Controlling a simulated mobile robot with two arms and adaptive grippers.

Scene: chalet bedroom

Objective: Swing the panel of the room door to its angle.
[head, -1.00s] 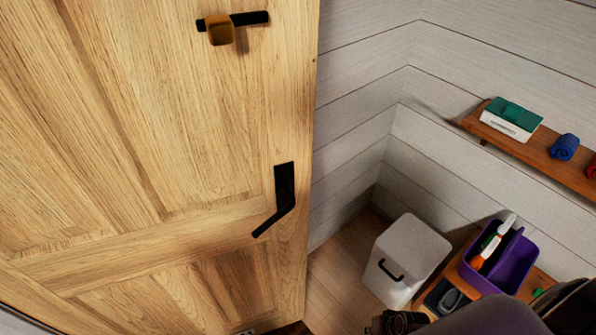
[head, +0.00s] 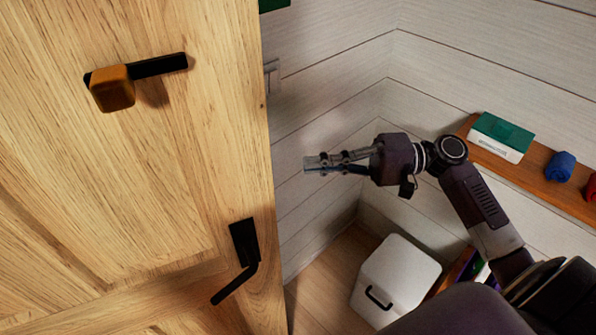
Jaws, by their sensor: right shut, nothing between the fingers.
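The room door's wooden panel (head: 150,180) fills the left side of the head view, standing at an angle with its free edge toward the middle. A black lever handle (head: 243,252) sits low near that edge. Higher up is a black bar with an orange-brown block (head: 113,90) on it. My right gripper (head: 308,165) is shut and empty, pointing left, to the right of the door edge. It appears apart from the panel. My left gripper is not in view.
A white bin (head: 395,278) with a black handle stands on the floor in the corner. A wooden shelf (head: 545,170) on the right wall holds a green-and-white box (head: 500,138), a blue roll (head: 561,166) and a red item. Some floor shows between door and bin.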

